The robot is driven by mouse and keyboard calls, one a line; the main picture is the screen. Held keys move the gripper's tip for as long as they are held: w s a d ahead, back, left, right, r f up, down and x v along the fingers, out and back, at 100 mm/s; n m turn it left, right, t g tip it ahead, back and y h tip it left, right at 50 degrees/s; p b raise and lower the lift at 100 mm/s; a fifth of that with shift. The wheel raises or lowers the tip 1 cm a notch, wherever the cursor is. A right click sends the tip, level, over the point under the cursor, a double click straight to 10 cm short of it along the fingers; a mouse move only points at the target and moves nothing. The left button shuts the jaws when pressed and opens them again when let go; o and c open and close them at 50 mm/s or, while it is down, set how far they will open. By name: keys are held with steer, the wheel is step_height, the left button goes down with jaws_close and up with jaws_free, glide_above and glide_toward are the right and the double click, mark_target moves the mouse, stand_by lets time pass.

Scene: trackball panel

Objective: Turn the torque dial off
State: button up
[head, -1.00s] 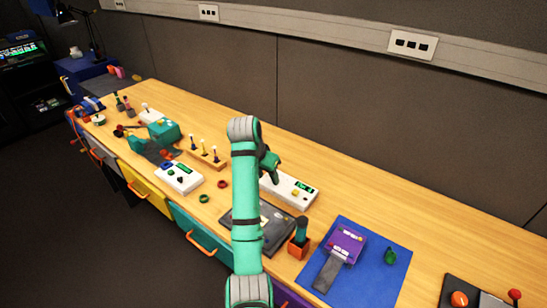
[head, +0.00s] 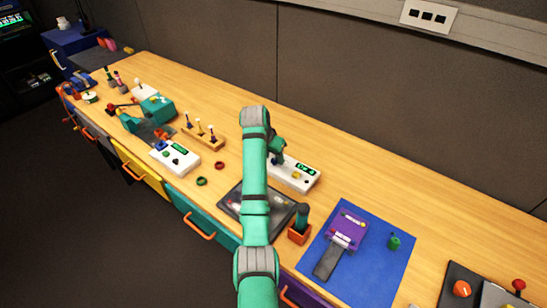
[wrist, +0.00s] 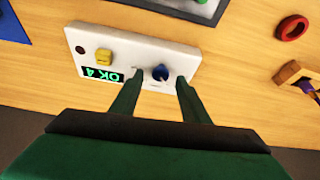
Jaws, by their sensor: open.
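A white panel (head: 311,181) stands on the bench, partly hidden behind my arm in the head view. In the wrist view the panel (wrist: 190,60) carries a blue dial (wrist: 160,72), a yellow button (wrist: 103,56), a dark round spot and a lit green display (wrist: 103,74) reading "OK 4", upside down. My gripper (wrist: 160,80) is open, with one fingertip on each side of the blue dial. I cannot tell whether the fingers touch it. In the head view my gripper (head: 277,156) is over the panel's left end, and the dial is hidden.
A dark tray (head: 284,218) lies in front of the panel, partly behind my arm. A blue mat (head: 375,262) with a purple device (head: 346,228) is to the right. A second white box (head: 175,158) and a wooden peg rack (head: 203,140) are left. Bare wood lies behind the panel.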

steer(key=shift+w+d+f, duration=0.1)
steer(key=shift+w+f, duration=0.1)
steer(key=shift+f, duration=0.45)
steer(key=c, duration=1.1)
steer(key=shift+o, duration=0.2)
steer(key=shift+s, duration=0.1)
steer(key=shift+n, duration=0.4)
steer(key=n, duration=0.1)
steer(key=n+y, duration=0.1)
steer(key=shift+d+n+t, duration=0.2)
steer(key=shift+n+t, duration=0.1)
steer(key=shift+d+r+n+y, duration=0.1)
steer(key=shift+n+y, duration=0.35)
steer(key=shift+n, duration=0.7)
steer(key=shift+d+n+y, duration=0.1)
steer(key=shift+n+y, duration=0.35)
steer(key=shift+n, duration=0.7)
